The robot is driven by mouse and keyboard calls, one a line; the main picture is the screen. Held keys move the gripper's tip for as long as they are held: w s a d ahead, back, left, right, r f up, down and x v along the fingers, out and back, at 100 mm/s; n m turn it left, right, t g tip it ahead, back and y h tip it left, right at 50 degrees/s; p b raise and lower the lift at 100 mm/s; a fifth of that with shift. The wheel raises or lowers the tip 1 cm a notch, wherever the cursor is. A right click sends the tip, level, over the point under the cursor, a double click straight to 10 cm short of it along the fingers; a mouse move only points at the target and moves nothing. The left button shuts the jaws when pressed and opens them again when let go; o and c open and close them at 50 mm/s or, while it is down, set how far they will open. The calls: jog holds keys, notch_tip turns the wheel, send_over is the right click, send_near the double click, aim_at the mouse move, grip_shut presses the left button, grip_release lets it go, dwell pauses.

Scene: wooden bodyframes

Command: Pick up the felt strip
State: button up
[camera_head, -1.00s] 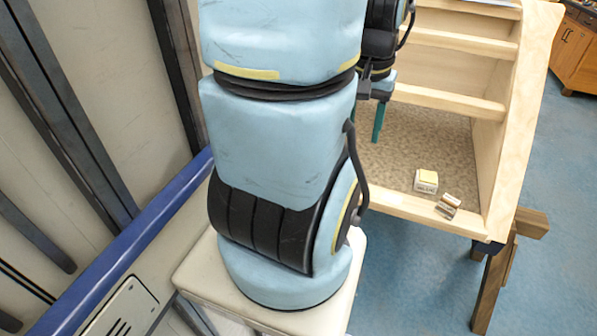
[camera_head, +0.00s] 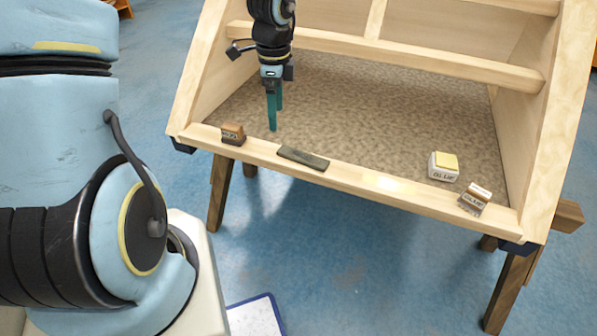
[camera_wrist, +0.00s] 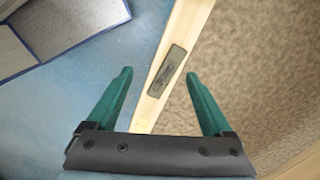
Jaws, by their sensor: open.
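The felt strip appears to be the dark grey-green flat strip (camera_head: 303,158) lying on the front wooden rail, left of its middle. It also shows in the wrist view (camera_wrist: 167,71), on the pale rail, beyond and between my fingertips in the picture. My gripper (camera_head: 275,119) has teal fingers pointing down over the speckled panel, behind and a little left of the strip. The fingers are spread apart with nothing between them and do not touch the strip.
The wooden frame's front rail (camera_head: 365,183) carries a small brown block (camera_head: 233,134) left of the strip. A yellow-topped white box (camera_head: 444,166) and a brown-and-white block (camera_head: 475,200) sit at the right. A crossbar (camera_head: 400,57) runs behind my gripper. The speckled panel (camera_head: 400,120) is mostly clear.

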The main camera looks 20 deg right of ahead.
aim_at(301, 155)
jog(key=d+f+m, duration=0.1)
jog(key=d+f, duration=0.1)
jog(key=d+f+m, duration=0.1)
jog(key=f+m, duration=0.1)
jog(key=f, duration=0.1)
jog(key=s+d+f+m+b, duration=0.1)
jog(key=d+f, duration=0.1)
jog(key=f, duration=0.1)
jog(key=shift+d, duration=0.3)
jog(key=shift+w+d+f+p, duration=0.15)
jog(key=shift+f+p, duration=0.1)
jog(key=shift+f, duration=1.35)
jog(key=shift+d+f+p, duration=0.1)
jog(key=shift+f+p, duration=0.1)
jog(key=shift+f, duration=1.4)
grip_shut()
